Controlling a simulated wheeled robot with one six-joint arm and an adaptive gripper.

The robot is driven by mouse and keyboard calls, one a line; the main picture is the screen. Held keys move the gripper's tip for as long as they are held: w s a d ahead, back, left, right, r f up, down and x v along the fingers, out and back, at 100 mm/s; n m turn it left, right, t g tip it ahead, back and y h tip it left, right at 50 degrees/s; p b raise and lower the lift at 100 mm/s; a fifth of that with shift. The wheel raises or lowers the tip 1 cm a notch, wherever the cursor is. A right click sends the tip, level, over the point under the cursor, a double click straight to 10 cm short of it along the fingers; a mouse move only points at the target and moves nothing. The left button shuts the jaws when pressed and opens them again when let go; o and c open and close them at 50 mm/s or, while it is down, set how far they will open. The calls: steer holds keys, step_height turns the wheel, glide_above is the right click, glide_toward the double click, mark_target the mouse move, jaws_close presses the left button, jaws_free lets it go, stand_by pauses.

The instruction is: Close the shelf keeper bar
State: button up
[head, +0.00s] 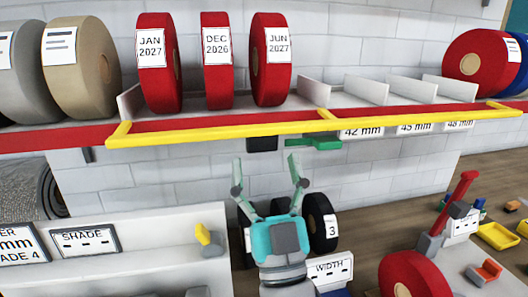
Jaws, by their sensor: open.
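The shelf keeper bar (220,131) is a yellow bar running along the red front edge of the shelf (215,121). It has short yellow arms near its left end, its middle and its right end. A green tab (314,142) sits under the shelf edge near the bar's middle, beside a small black block (262,144). Three red rolls stand on the shelf behind the bar: JAN 2027 (158,62), DEC 2026 (217,60) and JUN 2027 (271,59). My gripper (265,172) is open and empty, pointing up below the shelf, apart from the bar.
Grey and tan rolls (78,55) stand at the shelf's left, and another red roll (480,64) at its right. White dividers split the shelf. Below are a white panel with a SHADE sign (85,240), dark rolls (321,222) behind my gripper, and a red roll with a red lever (458,200) at right.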

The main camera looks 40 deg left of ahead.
steer(key=shift+x, duration=1.35)
jaws_close()
